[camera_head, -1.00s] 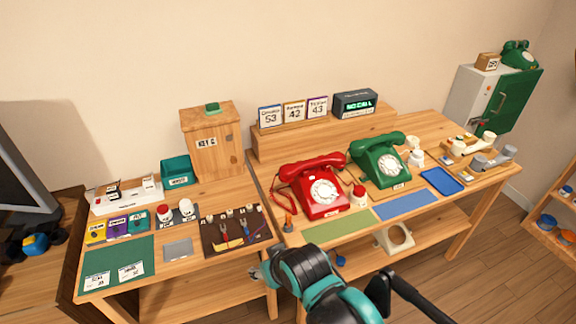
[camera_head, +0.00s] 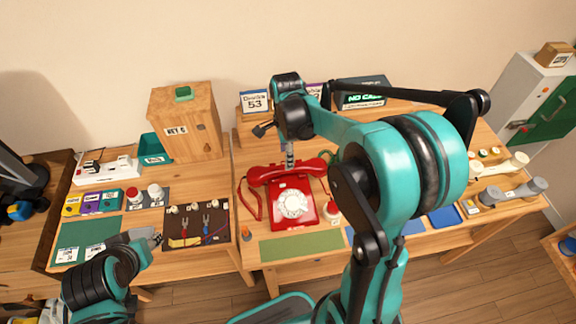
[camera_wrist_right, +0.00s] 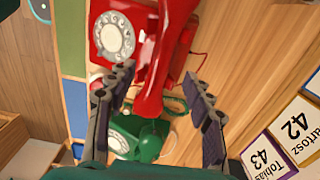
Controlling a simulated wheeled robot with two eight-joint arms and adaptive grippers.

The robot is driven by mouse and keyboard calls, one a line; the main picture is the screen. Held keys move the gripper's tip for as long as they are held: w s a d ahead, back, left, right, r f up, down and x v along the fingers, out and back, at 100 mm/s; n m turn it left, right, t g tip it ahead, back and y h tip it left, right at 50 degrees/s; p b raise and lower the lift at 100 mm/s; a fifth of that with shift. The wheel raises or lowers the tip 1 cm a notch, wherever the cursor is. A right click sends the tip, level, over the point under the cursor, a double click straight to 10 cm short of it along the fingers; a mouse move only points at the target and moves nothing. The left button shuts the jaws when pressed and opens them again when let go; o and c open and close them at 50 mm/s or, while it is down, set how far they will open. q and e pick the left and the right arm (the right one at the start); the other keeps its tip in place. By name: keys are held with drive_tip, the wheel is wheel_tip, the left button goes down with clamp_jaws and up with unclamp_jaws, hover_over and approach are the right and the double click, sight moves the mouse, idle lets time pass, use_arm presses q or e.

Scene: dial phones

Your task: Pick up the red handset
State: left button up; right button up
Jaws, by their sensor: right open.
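The red handset (camera_head: 292,170) lies across the top of the red dial phone (camera_head: 291,202), on its cradle as far as I can see. My right gripper (camera_head: 289,163) reaches down over the handset from above. In the right wrist view, the right gripper (camera_wrist_right: 158,82) is open, with a finger on each side of the red handset (camera_wrist_right: 158,62); I cannot tell whether they touch it. The red phone (camera_wrist_right: 115,38) shows its white dial there. My left gripper (camera_head: 156,240) is low at the left, by the near table edge; its opening is too small to tell.
My right arm hides much of the right side of the table. A green phone (camera_wrist_right: 132,140) stands beside the red one. Number cards (camera_head: 255,102) and a clock-like display (camera_head: 362,95) stand behind. A wooden key box (camera_head: 186,122) stands at left. A green mat (camera_head: 302,246) lies bare in front.

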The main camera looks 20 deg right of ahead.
sight(287, 172)
drive_tip(key=shift+w+f, duration=0.1)
drive_tip(key=shift+f, duration=0.15)
wheel_tip(287, 172, down, 2)
drive_tip(key=shift+a+m+b, duration=0.1)
drive_tip(key=shift+m+b, duration=0.2)
drive_tip(key=shift+b, duration=0.2)
drive_tip(key=shift+d+f+b, duration=0.2)
drive_tip(key=shift+f+b, duration=0.1)
drive_tip(key=shift+f, duration=0.45)
wheel_tip(287, 172, down, 4)
drive_tip(key=shift+w+d+f+b, duration=0.1)
drive_tip(key=shift+b, duration=0.8)
drive_tip(key=shift+r, duration=0.2)
clamp_jaws()
